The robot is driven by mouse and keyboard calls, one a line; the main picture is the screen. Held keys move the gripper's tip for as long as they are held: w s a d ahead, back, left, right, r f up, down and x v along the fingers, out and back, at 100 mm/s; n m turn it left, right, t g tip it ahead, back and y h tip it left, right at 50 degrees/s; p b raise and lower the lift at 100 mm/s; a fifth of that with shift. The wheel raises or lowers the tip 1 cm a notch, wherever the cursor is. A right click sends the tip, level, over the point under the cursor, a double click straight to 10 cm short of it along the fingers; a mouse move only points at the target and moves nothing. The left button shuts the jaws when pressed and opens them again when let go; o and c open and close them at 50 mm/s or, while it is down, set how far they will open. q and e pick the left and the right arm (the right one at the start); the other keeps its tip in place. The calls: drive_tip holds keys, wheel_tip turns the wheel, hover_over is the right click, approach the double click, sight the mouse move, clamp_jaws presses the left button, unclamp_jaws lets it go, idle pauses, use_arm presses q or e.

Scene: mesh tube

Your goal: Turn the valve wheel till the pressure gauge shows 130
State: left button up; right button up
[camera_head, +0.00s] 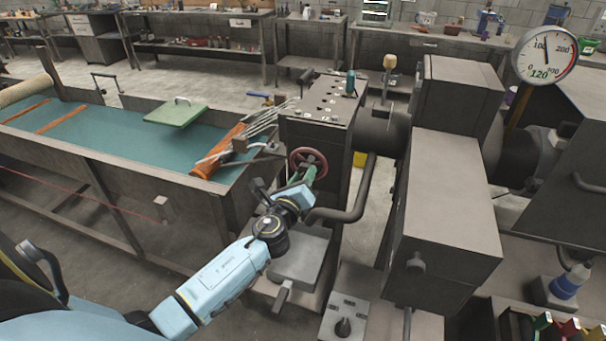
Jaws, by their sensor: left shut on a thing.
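The fingertips are small here and partly hidden against the wheel and green fitting. The pressure gauge (544,56) is a round white dial at the upper right. Its digital figure reads 120, and its needle points nearly straight up. My right gripper is not in view.
A thick grey curved pipe (355,200) stands just right of my left gripper. A grey box housing (450,190) rises further right.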

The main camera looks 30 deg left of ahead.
use_arm(q)
drive_tip(key=m+p, duration=0.1)
drive_tip(key=m, duration=0.2)
drive_tip(key=shift+r+m, duration=0.1)
drive_tip(key=shift+m, duration=0.2)
drive_tip(key=shift+a+m+p, duration=0.1)
drive_tip(key=shift+m+p, duration=0.85)
drive_tip(key=shift+m, duration=0.85)
drive_tip(key=o, duration=1)
drive_tip(key=shift+c, duration=0.2)
drive_tip(key=v, duration=1.3)
drive_tip(key=shift+s+b, duration=0.2)
drive_tip(key=shift+b, duration=0.25)
